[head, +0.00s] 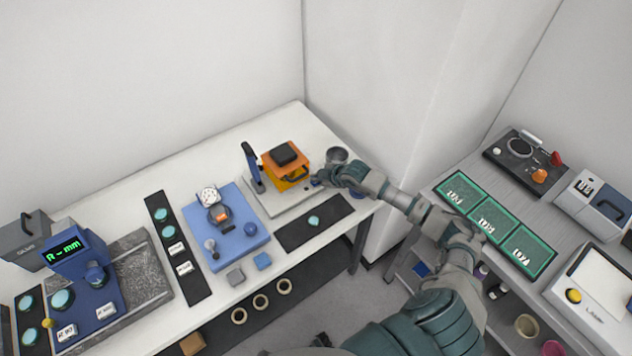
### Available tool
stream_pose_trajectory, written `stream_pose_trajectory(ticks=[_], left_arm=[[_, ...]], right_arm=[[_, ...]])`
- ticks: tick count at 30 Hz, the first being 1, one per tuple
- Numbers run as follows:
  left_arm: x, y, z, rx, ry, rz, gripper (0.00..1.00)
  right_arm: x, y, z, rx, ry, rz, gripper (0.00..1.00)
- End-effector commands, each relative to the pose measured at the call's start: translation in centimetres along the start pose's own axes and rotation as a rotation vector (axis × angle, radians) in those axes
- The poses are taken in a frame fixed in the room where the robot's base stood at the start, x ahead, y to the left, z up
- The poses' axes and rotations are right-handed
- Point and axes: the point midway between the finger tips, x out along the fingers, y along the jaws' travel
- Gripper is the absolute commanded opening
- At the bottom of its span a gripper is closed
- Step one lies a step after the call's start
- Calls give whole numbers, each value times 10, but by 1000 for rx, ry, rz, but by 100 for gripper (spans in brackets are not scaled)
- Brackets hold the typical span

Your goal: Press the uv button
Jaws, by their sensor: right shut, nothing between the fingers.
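An orange device with a black top (285,166) sits on a light grey base plate (292,203) on the white table. A dark blue post stands at the left of this plate. A small dark blue spot (315,182) shows at the plate's right end, possibly a button; no uv label can be read. My right gripper (322,178) is shut and empty, close beside this spot at the right of the orange device. I cannot tell whether it touches the spot, as the gripper partly covers that end.
A grey cup (337,156) stands just behind my right gripper. A black mat (312,224) with a teal disc lies in front of the plate. A blue gauge stand (236,242) is to the left. Green trays (493,222) lie on the right-hand bench.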

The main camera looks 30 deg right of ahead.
Motion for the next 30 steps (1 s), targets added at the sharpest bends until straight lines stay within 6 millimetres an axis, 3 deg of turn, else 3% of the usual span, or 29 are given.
stream_pose_trajectory(ticks=[30], left_arm=[[4,0,1,0,-1,0,0]], right_arm=[[7,-5,6,0,-1,-1,0]])
